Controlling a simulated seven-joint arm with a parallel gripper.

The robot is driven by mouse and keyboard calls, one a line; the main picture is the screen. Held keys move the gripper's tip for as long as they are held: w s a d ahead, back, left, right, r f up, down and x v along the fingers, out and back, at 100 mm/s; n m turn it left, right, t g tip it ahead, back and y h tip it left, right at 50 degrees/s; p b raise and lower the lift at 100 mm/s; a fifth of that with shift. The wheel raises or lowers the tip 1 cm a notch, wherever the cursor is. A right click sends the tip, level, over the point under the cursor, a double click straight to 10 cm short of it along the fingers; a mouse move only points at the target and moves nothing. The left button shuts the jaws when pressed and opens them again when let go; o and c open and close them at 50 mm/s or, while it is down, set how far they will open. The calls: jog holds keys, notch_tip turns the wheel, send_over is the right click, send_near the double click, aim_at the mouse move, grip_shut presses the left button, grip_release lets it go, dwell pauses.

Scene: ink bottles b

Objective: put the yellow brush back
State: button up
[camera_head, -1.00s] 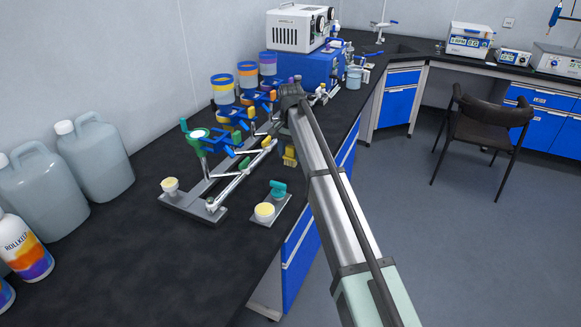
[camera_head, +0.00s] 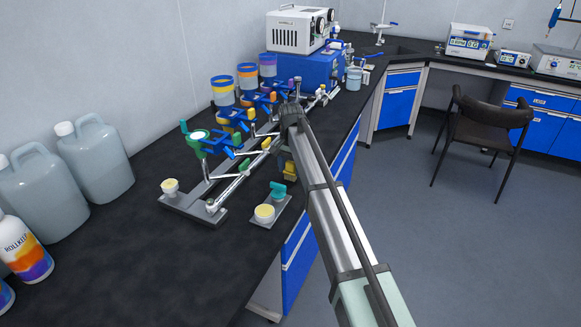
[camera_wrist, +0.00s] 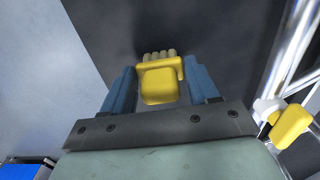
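The yellow brush (camera_wrist: 160,84) is between the two blue fingers of my gripper (camera_wrist: 160,70) in the wrist view. The fingers meet its sides, and its ridged tan end points away from the camera. In the head view the yellow brush (camera_head: 290,171) hangs below my gripper (camera_head: 287,160), by the counter's front edge. My arm hides part of the gripper there. I cannot tell which place is the brush's own.
A small plate (camera_head: 281,212) with a teal piece (camera_head: 278,190) and a yellow-topped pot (camera_head: 264,212) lies just in front. The long metal stand (camera_head: 190,205) with coloured clamps and several jars is to the left.

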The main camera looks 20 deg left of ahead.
aim_at(290, 162)
jog(key=o, duration=0.4)
jog(key=shift+c, duration=0.2)
jog(key=shift+r, duration=0.15)
notch_tip(290, 162, up, 12)
dwell(0.3)
